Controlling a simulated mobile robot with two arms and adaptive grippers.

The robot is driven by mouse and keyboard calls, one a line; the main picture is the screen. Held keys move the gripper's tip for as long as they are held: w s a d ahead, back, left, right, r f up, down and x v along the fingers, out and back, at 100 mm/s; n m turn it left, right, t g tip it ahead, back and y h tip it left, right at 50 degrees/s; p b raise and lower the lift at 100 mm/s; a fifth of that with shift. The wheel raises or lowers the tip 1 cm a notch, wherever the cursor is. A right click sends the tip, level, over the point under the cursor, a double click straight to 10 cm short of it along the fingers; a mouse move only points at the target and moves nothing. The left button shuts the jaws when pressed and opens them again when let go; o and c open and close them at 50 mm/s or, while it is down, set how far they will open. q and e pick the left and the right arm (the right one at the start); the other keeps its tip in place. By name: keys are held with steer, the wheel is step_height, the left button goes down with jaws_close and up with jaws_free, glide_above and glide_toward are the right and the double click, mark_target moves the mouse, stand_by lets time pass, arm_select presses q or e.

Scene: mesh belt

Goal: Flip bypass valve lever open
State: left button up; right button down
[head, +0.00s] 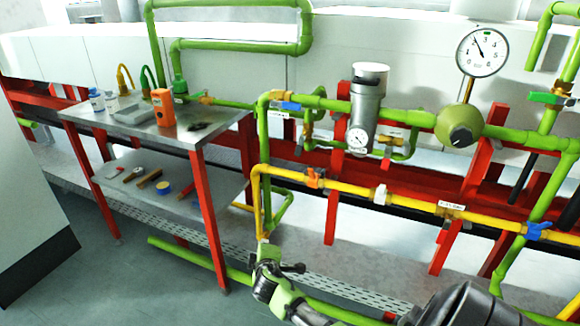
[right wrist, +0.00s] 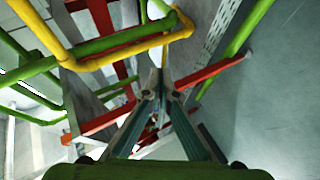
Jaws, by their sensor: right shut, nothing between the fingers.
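Several valve levers show in the head view, and their labels are too small to read, so I cannot tell which is the bypass one. An orange lever (head: 315,178) sits on the yellow pipe (head: 345,187). A blue lever (head: 291,106) is on the upper green line. A blue handle (head: 538,231) is at the right end of the yellow pipe, and a green handle (head: 545,98) is at upper right. My right gripper (head: 264,250) is shut and empty, low by the yellow pipe's vertical bend. Its closed fingers (right wrist: 161,88) show in the right wrist view. My left gripper is not in view.
A metal table (head: 140,124) with red legs stands left, holding bottles and an orange device (head: 164,107). A green pipe (head: 190,253) runs low along the floor. Open floor lies front left.

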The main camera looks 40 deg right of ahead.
mark_target(300, 146)
steer(key=w+d+r+m+t+h+b, duration=0.1)
steer(key=d+r+h+b, duration=0.2)
steer(key=r, duration=1)
steer(key=w+d+r+m+t+h, duration=0.1)
steer(key=d+r+h, duration=0.35)
steer(key=r, duration=0.85)
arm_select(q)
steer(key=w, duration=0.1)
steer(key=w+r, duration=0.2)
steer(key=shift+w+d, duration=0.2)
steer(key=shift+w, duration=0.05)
arm_select(e)
steer(key=w+d, duration=0.2)
steer(key=d, duration=0.7)
steer(key=shift+w+f+y, duration=0.15)
steer(key=shift+w+y, duration=0.2)
steer(key=shift+w, duration=0.05)
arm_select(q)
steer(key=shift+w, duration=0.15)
